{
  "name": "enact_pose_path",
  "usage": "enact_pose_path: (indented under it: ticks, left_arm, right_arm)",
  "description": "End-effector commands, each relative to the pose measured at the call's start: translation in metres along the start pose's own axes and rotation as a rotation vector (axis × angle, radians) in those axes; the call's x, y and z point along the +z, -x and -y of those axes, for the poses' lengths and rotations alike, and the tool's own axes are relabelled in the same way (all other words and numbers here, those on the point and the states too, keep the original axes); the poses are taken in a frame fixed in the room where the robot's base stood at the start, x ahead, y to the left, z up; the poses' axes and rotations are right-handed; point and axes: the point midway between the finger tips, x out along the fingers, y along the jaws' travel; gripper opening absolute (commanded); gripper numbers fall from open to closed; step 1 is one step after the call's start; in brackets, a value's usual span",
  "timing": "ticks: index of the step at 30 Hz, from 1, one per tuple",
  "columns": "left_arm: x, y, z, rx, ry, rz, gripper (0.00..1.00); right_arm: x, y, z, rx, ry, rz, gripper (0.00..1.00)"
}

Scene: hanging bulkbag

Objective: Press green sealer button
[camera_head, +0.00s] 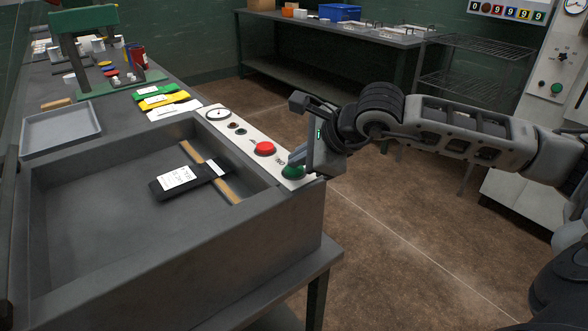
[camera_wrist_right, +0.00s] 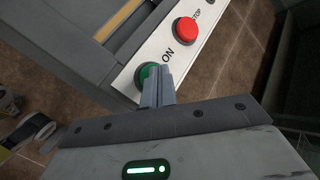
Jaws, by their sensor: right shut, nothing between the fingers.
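The green button (camera_head: 293,172), marked ON, sits at the near end of a white control panel (camera_head: 243,140) on the right rim of the sealer's grey tray. It also shows in the right wrist view (camera_wrist_right: 146,75), partly covered by my fingers. My right gripper (camera_head: 298,158) is shut and empty, its fingertips at the green button; I cannot tell whether they touch or press it. The fingers show in the wrist view (camera_wrist_right: 158,74) over the button's right part. A red button (camera_head: 264,149), marked STOP in the wrist view, is farther along the panel. My left gripper is not in view.
A black pouch with a white label (camera_head: 180,180) lies in the sealer tray (camera_head: 90,240), across a tan strip (camera_head: 212,172). A gauge (camera_head: 218,114) is at the panel's far end. Yellow and green packs (camera_head: 165,103) lie behind. Open floor (camera_head: 400,230) is to the right.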

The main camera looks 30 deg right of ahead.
Motion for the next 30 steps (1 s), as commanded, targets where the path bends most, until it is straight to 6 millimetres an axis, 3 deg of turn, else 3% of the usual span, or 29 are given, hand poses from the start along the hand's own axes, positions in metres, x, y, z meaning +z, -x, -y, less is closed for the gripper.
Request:
enact_pose_path:
  ticks: [30]
  left_arm:
    - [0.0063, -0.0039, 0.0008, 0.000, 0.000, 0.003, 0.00]
  right_arm:
    - [0.0029, 0.0043, 0.0026, 0.002, 0.001, -0.001, 0.00]
